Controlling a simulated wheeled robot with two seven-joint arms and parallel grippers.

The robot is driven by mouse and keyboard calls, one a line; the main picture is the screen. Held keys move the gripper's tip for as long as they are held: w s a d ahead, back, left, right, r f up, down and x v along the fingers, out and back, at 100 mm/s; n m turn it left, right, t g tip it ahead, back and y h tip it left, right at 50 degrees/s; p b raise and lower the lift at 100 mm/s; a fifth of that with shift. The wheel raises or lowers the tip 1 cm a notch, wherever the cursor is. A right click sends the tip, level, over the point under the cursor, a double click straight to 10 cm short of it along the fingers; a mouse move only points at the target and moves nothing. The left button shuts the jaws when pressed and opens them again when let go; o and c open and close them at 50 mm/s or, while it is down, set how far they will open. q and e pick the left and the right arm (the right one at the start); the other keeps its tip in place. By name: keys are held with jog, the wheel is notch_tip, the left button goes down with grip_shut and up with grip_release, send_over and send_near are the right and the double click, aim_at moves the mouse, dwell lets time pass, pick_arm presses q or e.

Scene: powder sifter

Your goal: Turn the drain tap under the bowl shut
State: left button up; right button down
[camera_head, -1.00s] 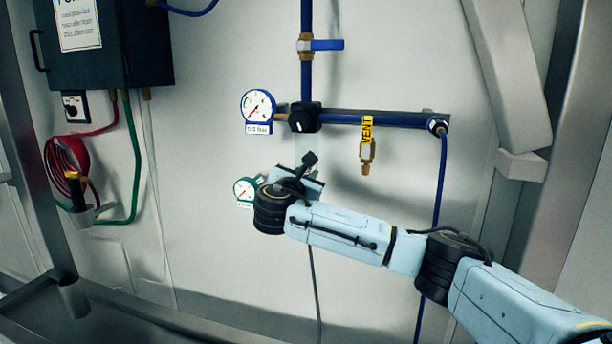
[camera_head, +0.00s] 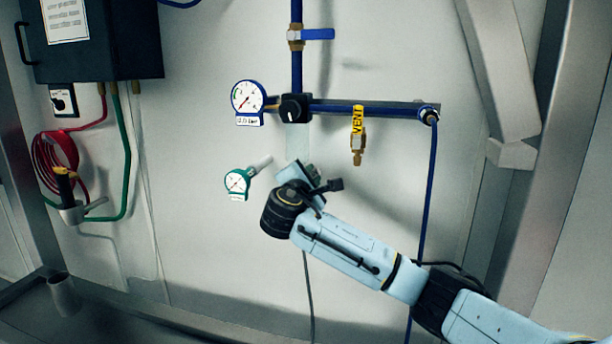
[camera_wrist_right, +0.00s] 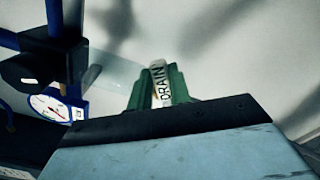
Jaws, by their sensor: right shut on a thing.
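The clear bowl (camera_head: 297,140) hangs under the black regulator knob (camera_head: 295,108) on the blue pipe. In the right wrist view the bowl (camera_wrist_right: 112,84) shows as a pale see-through shape. The drain tap, with its white DRAIN label (camera_wrist_right: 159,80), is between the two green fingers of my right gripper (camera_wrist_right: 160,88), which is shut on it. In the head view my right gripper (camera_head: 297,171) is just below the bowl, and the tap is hidden there. Whether the tap is open or shut cannot be told. My left gripper is not in view.
A blue-rimmed gauge (camera_head: 247,98) is left of the regulator. A green-rimmed gauge (camera_head: 237,182) is close left of my wrist. A brass vent fitting (camera_head: 358,146) hangs to the right, near a blue hose (camera_head: 431,190). A blue-handled valve (camera_head: 317,34) is above.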

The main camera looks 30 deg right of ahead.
jog(key=shift+s+d+f+m+b, duration=0.15)
jog(key=shift+f+m+b, duration=0.5)
jog(key=shift+m, duration=0.5)
jog(key=shift+s+d+f+m+b, duration=0.15)
jog(key=shift+f+m+b, duration=0.5)
jog(key=shift+m, duration=0.55)
jog(key=shift+s+d+f+m+b, duration=0.15)
jog(key=shift+f+m+b, duration=0.5)
jog(key=shift+m, duration=0.5)
jog(key=shift+a, duration=0.1)
jog(key=c, duration=1.3)
grip_release()
jog(key=v, duration=1.3)
jog(key=shift+s+a, duration=0.15)
